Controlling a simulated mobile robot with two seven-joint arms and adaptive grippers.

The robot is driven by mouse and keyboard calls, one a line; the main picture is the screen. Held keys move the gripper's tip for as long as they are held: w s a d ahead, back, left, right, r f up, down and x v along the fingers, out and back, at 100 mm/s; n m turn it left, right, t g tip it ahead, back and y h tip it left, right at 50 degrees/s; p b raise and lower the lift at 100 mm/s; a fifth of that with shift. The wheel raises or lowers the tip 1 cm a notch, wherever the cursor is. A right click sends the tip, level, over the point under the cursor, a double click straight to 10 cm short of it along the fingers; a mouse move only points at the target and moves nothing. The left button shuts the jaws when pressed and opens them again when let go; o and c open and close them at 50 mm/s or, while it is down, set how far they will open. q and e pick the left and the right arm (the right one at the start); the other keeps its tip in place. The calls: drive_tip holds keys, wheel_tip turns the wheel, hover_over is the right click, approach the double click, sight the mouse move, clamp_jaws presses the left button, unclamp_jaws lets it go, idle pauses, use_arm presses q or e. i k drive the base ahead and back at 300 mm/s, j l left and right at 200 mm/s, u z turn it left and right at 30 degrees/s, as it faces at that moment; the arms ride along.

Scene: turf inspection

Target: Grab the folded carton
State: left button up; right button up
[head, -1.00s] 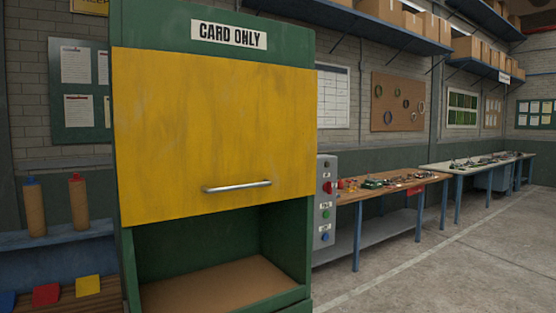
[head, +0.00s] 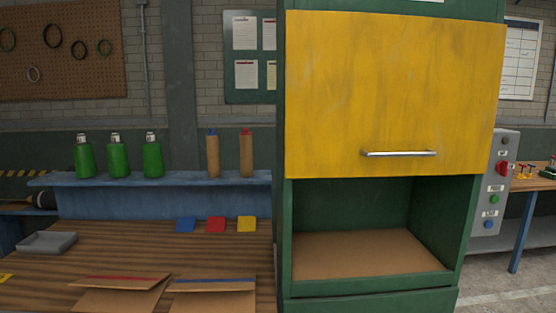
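The other carton (head: 212,290) has a blue stripe. I cannot tell which one the task means. Neither of my grippers is in view.
A green cabinet (head: 370,294) with a half-raised yellow door (head: 390,90) stands right of the bench (head: 50,285). Its lower opening is empty. A blue shelf (head: 180,179) holds green bottles (head: 116,157) and brown tubes (head: 212,156). A grey tray (head: 47,243) sits left.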

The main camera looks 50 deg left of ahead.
sight(96, 300)
drive_tip(key=u, duration=2.55)
